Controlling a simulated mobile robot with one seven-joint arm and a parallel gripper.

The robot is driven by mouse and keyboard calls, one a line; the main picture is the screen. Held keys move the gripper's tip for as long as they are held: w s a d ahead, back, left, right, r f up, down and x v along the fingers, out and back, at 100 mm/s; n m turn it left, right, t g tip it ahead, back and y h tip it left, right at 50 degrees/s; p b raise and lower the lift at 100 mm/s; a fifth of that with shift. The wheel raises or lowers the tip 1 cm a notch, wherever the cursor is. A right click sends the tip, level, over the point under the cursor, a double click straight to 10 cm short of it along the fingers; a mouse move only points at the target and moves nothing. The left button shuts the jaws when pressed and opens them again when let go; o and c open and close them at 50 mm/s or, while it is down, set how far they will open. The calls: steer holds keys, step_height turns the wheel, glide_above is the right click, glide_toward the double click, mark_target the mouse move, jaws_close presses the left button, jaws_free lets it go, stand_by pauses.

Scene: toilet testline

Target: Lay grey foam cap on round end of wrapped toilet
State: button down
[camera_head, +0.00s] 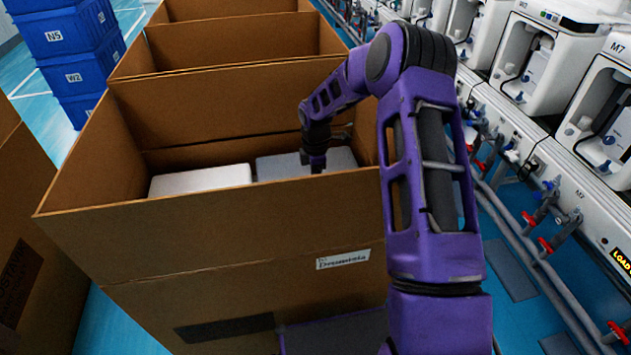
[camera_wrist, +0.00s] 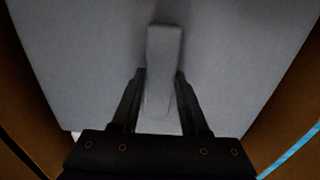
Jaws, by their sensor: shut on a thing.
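The grey foam cap (camera_head: 278,166) lies flat and level inside the open cardboard box, on its right side, and fills most of the wrist view (camera_wrist: 75,50). My gripper (camera_head: 317,166) reaches down into the box onto the cap. In the wrist view, my gripper's two fingers (camera_wrist: 160,78) stand on either side of a raised grey grip (camera_wrist: 164,50) on the cap and are shut on it. No wrapped toilet can be made out; what lies beneath the cap is hidden.
The cardboard box (camera_head: 215,235) has high walls close around the cap. A white block (camera_head: 200,180) lies left of the cap. More open boxes (camera_head: 235,40) stand behind. Blue crates (camera_head: 65,38) are at far left. White test machines and pipes (camera_head: 560,200) line the right.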

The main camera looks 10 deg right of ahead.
steer(key=shift+c, duration=1.7)
jaws_free()
